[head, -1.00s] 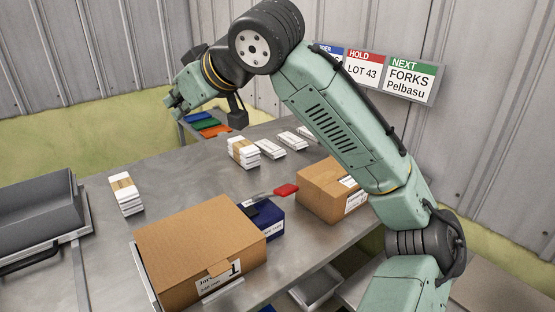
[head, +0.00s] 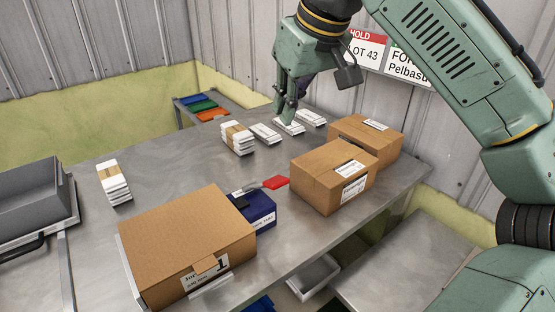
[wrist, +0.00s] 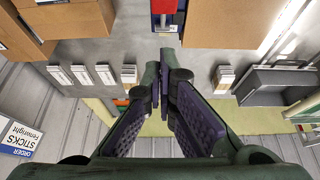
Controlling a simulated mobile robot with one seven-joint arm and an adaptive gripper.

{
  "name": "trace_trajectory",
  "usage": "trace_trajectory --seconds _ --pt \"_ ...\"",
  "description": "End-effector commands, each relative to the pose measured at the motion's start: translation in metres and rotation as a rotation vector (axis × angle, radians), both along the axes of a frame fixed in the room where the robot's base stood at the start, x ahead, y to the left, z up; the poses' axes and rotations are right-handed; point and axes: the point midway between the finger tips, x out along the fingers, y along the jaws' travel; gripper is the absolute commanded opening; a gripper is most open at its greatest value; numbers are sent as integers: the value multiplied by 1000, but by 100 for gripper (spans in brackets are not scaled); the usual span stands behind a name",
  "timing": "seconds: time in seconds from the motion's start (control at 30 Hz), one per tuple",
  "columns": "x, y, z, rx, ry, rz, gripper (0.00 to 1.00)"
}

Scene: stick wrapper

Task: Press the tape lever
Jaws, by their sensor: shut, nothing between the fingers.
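The tape lever is a red paddle (head: 276,183) on a thin grey arm, reaching right from the blue tape unit (head: 258,211) on the steel table. My gripper (head: 287,118) points down, shut and empty, behind the lever in the head view. Its tips overlap a white packet (head: 290,128) there; I cannot tell their height above it. In the wrist view, my shut fingers (wrist: 160,78) point toward a red part (wrist: 164,6) at the top edge, which looks like the lever. They are apart from it.
A large cardboard box (head: 190,245) stands left of the tape unit, and smaller boxes (head: 325,180) stand to its right. Banded white stacks (head: 238,138) and flat packets (head: 265,134) lie behind. A grey bin (head: 35,200) is at far left.

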Motion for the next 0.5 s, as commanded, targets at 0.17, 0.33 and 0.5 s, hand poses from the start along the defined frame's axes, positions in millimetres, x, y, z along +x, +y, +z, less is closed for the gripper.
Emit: trace_trajectory --seconds 0.17,0.33,0.5 --pt "8 5 -21 -2 1 -1 0" --pt "20 14 -54 -1 3 -1 0" --pt "32 23 -86 0 2 0 0"
